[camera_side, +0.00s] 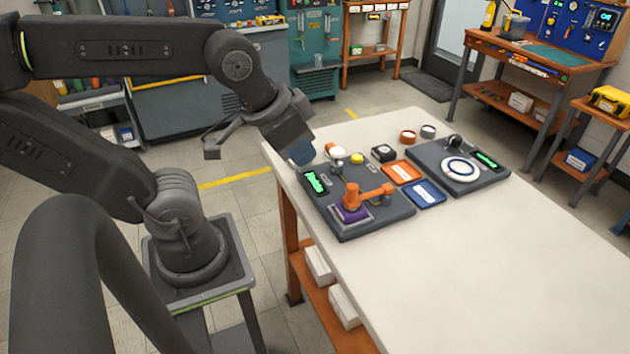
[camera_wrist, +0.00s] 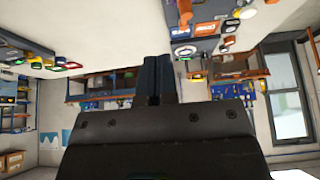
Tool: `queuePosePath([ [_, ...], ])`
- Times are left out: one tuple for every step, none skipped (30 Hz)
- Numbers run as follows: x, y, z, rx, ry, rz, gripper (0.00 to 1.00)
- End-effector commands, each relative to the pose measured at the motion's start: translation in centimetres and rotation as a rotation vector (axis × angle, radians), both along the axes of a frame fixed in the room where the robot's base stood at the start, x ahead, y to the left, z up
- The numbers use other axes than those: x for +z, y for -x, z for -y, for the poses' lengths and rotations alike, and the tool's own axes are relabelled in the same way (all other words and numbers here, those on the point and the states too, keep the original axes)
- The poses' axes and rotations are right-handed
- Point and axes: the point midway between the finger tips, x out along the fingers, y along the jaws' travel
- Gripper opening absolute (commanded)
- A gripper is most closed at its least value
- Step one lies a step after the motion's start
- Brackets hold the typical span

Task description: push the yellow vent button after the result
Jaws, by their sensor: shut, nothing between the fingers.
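The yellow vent button (camera_side: 357,158) is a small round cap near the back edge of the left dark test board (camera_side: 372,229) on the white table. My gripper (camera_side: 303,153) hangs over the table's left edge, to the left of the button, and looks apart from it. Its fingers (camera_wrist: 160,76) are together and empty in the wrist view. A green-lit display (camera_side: 316,183) is on the board's left side; its reading is too small to make out. An orange clamp-like fixture (camera_side: 367,194) stands over a purple block (camera_side: 351,215) on the board.
A white round knob (camera_side: 337,152) sits between my gripper and the button. A black box (camera_side: 384,153), an orange tray (camera_side: 396,172) and a blue tray (camera_side: 425,194) lie to the right. A second board with a white ring (camera_side: 461,169) is beyond. The table's front is clear.

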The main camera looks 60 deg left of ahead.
Motion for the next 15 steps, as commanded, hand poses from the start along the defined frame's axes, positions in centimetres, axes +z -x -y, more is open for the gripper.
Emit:
queuePosePath([
  [0.0,0.0,0.0,0.0,0.0,0.0,0.0],
  [0.0,0.0,0.0,0.0,0.0,0.0,0.0],
  [0.0,0.0,0.0,0.0,0.001,0.0,0.0],
  [0.0,-0.1,0.0,0.0,0.002,-0.002,0.0],
  [0.0,-0.2,0.0,-0.001,0.006,-0.004,0.0],
  [0.0,-0.5,0.1,-0.003,0.013,-0.009,0.0],
  [0.0,-0.8,0.1,-0.004,0.023,-0.014,0.0],
  [0.1,-1.1,0.2,-0.008,0.032,-0.019,0.0],
  [0.1,-1.7,0.2,-0.013,0.051,-0.029,0.0],
  [0.1,-2.3,0.3,-0.015,0.068,-0.035,0.0],
  [0.1,-3.0,0.3,-0.019,0.088,-0.041,0.0],
  [0.2,-4.0,0.3,-0.023,0.117,-0.049,0.0],
  [0.2,-4.9,0.2,-0.025,0.141,-0.054,0.0],
  [0.2,-5.8,0.1,-0.026,0.165,-0.055,0.0],
  [0.1,-7.1,-0.2,-0.027,0.199,-0.057,0.0],
])
